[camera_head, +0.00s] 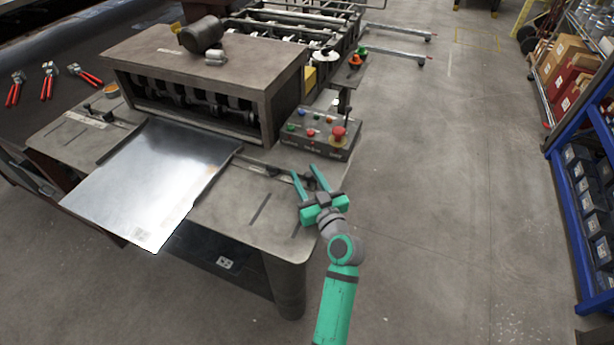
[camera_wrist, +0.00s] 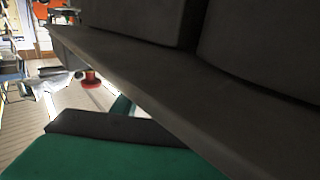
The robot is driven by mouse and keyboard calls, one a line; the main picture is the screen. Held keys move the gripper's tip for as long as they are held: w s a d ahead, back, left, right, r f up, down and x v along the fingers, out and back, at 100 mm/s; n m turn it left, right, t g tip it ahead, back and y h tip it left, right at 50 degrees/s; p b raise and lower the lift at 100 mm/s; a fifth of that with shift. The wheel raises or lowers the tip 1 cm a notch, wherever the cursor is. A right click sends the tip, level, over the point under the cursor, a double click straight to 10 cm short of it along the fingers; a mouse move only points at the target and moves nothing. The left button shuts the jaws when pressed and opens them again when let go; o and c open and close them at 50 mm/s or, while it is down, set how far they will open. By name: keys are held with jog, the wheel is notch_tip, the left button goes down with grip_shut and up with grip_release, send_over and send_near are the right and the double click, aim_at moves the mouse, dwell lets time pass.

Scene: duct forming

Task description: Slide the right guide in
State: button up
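The right guide (camera_head: 270,170) is a small dark piece on the metal table, just right of the sheet and in front of the control box. My green gripper (camera_head: 304,169) is over the table's right edge, just right of the guide. Its two fingers are apart with nothing visible between them; contact with the guide cannot be told. A bright metal sheet (camera_head: 155,180) lies flat on the table, its back edge at the forming machine (camera_head: 205,85). The wrist view is mostly filled by dark surfaces and a green part of my gripper; the guide cannot be made out there.
A control box (camera_head: 318,133) with coloured buttons and a red knob stands just behind my gripper. The left guide (camera_head: 92,112) is across the table. Red-handled tools (camera_head: 47,80) lie at far left. Open floor (camera_head: 450,200) is to the right, before a blue shelf (camera_head: 565,200).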

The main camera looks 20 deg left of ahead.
jog(key=shift+d, duration=0.2)
jog(key=shift+s+d, duration=0.35)
jog(key=v, duration=0.9)
jog(key=shift+s+d, duration=0.15)
jog(key=shift+s, duration=0.25)
